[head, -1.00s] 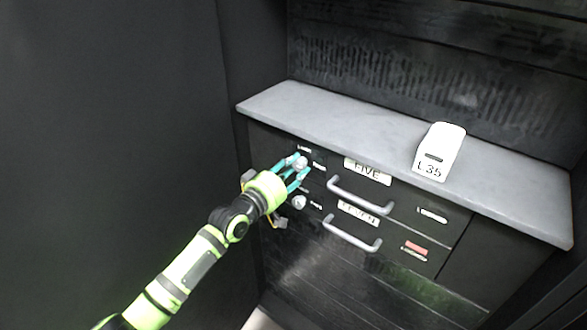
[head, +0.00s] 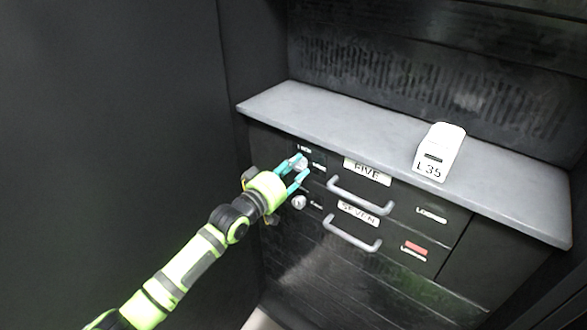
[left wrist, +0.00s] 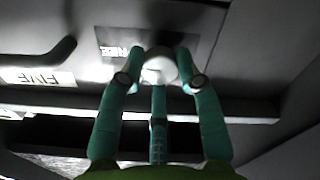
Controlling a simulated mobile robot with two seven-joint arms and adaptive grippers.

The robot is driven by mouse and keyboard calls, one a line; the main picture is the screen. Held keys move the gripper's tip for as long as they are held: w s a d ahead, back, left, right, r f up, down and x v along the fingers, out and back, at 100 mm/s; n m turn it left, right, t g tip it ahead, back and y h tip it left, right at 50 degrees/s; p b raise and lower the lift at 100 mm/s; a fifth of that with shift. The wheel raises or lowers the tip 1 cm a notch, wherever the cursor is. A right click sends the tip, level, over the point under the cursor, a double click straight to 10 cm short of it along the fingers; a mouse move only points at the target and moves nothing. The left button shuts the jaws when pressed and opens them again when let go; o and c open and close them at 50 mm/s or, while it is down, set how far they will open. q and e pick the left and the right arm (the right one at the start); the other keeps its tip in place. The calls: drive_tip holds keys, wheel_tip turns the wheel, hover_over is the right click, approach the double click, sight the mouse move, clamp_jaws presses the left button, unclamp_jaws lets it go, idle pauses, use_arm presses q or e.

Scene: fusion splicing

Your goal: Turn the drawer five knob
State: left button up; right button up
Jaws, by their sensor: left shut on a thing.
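The drawer five knob (head: 301,163) is a pale round knob on the upper drawer front, left of the FIVE label (head: 367,171). My left gripper (head: 300,167) has its teal fingers closed around it. In the left wrist view the fingers of the left gripper (left wrist: 158,75) hold the pale knob (left wrist: 158,66) from both sides, with a third teal finger below. The FIVE label also shows at the left of the wrist view (left wrist: 38,77). The drawer five handle (head: 360,194) is right of the gripper, and the drawer looks shut. My right gripper is not in view.
A second pale knob (head: 299,202) sits just below, on the drawer with the SEVEN label (head: 359,213) and its own handle (head: 352,236). A grey countertop (head: 330,115) overhangs the drawers. A white block marked L35 (head: 440,151) stands on it. A dark wall rises at the left.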

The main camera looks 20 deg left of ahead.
use_arm(q)
drive_tip(key=o, duration=1.1)
drive_tip(key=shift+d+f, duration=0.2)
drive_tip(key=shift+f, duration=0.15)
drive_tip(key=shift+o, duration=0.2)
drive_tip(key=shift+r, duration=0.1)
drive_tip(key=v, duration=1.2)
